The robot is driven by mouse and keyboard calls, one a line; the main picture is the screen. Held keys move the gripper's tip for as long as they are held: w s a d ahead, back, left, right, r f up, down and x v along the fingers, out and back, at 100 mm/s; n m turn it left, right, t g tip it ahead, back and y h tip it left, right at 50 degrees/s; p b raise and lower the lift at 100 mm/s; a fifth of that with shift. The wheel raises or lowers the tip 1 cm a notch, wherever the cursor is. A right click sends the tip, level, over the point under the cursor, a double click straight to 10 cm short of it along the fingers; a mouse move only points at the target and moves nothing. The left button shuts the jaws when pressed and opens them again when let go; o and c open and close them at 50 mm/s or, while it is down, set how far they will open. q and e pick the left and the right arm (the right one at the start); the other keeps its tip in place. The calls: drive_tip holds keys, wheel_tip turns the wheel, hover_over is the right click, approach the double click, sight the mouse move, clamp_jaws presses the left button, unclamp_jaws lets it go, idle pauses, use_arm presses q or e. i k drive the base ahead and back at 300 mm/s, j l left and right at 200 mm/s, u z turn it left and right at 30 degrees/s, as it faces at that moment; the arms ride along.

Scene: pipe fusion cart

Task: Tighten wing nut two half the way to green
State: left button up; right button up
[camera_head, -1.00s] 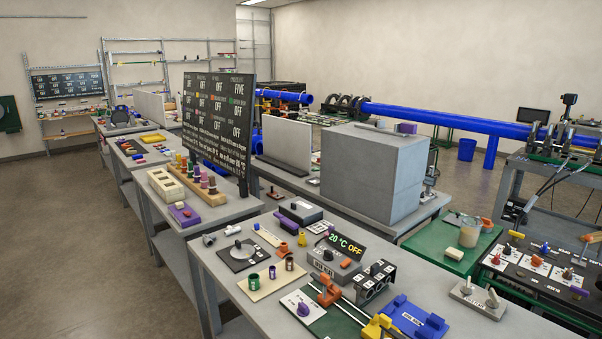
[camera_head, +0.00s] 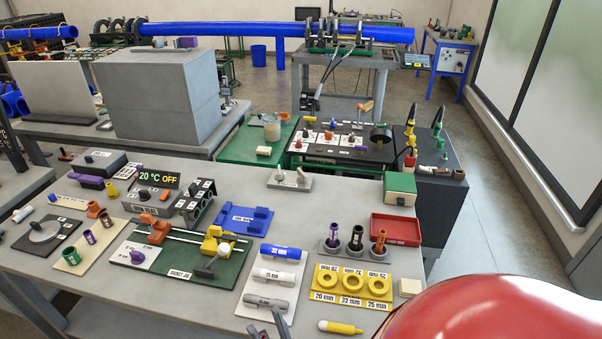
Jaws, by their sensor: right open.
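No wing nut can be made out for certain at this size. The pipe clamp machine (camera_head: 350,36) stands on a cart at the back, around the blue pipe (camera_head: 220,29); its small parts are too small to read. A black panel (camera_head: 378,155) right of centre carries small coloured knobs on white cards, and I cannot tell whether any is a wing nut. My right gripper (camera_head: 267,324) shows only as grey fingertips at the bottom edge, open, in front of the near bench and far from the clamp machine. My left gripper is not in view.
The near bench (camera_head: 335,197) is crowded with fittings, a green jig board (camera_head: 190,270), yellow rings (camera_head: 352,284) and a red tray (camera_head: 396,229). A large grey box (camera_head: 155,95) stands behind. Floor is free at the right (camera_head: 480,185).

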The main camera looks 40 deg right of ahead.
sight(302, 179)
drive_tip(key=z, duration=0.65)
drive_tip(key=i+j+z, duration=0.15)
drive_tip(key=j, duration=0.2)
drive_tip(key=i+j+z, duration=0.15)
drive_tip(key=j, duration=0.2)
drive_tip(key=i+j+z, duration=0.15)
drive_tip(key=j, duration=0.25)
drive_tip(key=j+z, duration=0.15)
drive_tip(key=j, duration=0.25)
